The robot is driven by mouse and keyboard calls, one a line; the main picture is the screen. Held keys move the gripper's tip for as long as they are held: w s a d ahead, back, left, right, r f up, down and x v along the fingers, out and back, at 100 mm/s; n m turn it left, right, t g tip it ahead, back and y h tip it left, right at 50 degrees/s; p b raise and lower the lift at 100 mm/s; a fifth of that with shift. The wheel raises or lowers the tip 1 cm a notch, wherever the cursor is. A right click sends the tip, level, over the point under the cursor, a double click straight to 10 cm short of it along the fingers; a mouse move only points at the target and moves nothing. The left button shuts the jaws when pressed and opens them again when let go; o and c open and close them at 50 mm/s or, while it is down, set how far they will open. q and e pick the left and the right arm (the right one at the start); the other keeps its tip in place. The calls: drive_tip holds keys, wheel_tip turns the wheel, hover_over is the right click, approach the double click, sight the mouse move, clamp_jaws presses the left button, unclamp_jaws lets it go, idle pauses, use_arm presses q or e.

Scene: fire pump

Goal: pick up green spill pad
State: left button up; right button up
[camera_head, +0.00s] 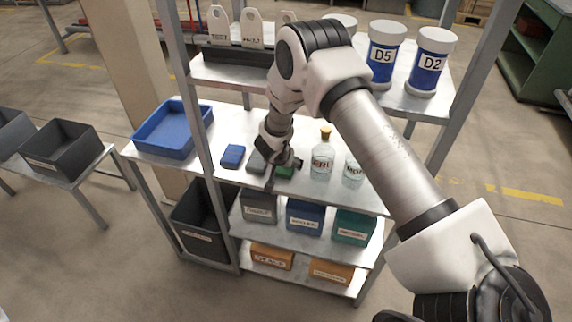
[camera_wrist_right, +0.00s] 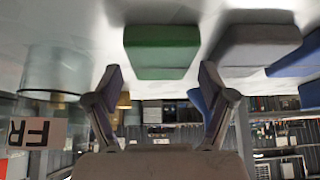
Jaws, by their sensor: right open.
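The green spill pad (camera_head: 285,172) lies on the upper shelf of the metal rack, partly hidden by my right gripper (camera_head: 282,161) in the head view. In the right wrist view the green pad (camera_wrist_right: 162,50) shows just beyond and between the spread fingertips of my right gripper (camera_wrist_right: 161,78). My right gripper is open with nothing between its fingers. A grey pad (camera_head: 256,163) lies beside the green one, and it also shows in the wrist view (camera_wrist_right: 255,48). My left gripper is not in view.
A blue pad (camera_head: 232,156) and a blue tray (camera_head: 172,130) stand left of the grey pad. Glass bottles (camera_head: 322,160) stand close right of my gripper. A raised shelf with jars (camera_head: 385,45) is behind. Labelled bins (camera_head: 305,215) fill the shelf below.

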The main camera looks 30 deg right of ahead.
drive_tip(key=shift+x, duration=0.85)
drive_tip(key=shift+w+a+r, duration=0.1)
drive_tip(key=shift+r, duration=0.1)
drive_tip(key=shift+c, duration=1.4)
drive_tip(key=shift+s, duration=0.2)
drive_tip(key=c, duration=0.5)
drive_tip(key=shift+o, duration=0.2)
drive_tip(key=shift+r, duration=0.1)
